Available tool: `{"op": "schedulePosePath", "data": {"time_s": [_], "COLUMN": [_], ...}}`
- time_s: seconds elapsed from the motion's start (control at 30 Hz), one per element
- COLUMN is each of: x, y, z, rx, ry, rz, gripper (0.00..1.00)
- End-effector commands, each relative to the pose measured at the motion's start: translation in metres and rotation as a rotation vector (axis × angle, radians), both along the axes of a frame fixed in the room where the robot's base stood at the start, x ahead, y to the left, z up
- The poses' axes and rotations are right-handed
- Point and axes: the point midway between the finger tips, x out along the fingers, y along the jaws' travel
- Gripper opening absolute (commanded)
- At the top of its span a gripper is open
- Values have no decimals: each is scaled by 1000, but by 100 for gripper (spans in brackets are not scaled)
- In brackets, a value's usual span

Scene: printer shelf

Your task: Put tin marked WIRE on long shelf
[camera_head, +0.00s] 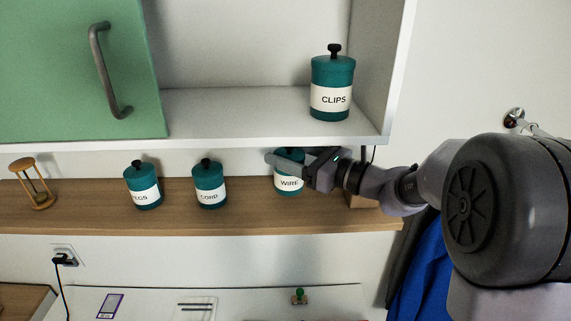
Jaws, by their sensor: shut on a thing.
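The tin marked WIRE (289,185) is teal with a white label and is at the right part of the long wooden shelf (250,218). My gripper (290,160) reaches in from the right and is shut on this tin near its top, covering part of its upper body and lid. The tin looks upright, with its base at or just above the shelf; I cannot tell if it touches. Two similar tins stand to its left on the same shelf: one marked CORD (209,186) and one whose label is partly turned away (144,187).
A white cabinet (240,110) with a green door (70,75) hangs just above, holding a tin marked CLIPS (332,88). An hourglass (36,184) stands at the shelf's left. A brown box (362,201) is behind my gripper. Shelf room shows between the CORD and WIRE tins.

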Motion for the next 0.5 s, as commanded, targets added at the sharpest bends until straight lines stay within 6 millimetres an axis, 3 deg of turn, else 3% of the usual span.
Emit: {"op": "schedulePosePath", "data": {"time_s": [0.03, 0.1, 0.2, 0.5], "x": [4, 4, 4, 3], "y": [8, 5, 5, 5], "z": [1, -21, -36, -39], "rx": [1, 1, 2, 1], "ry": [0, 5, 2, -1], "rz": [4, 0, 0, 0], "gripper": [3, 3, 3, 3]}}
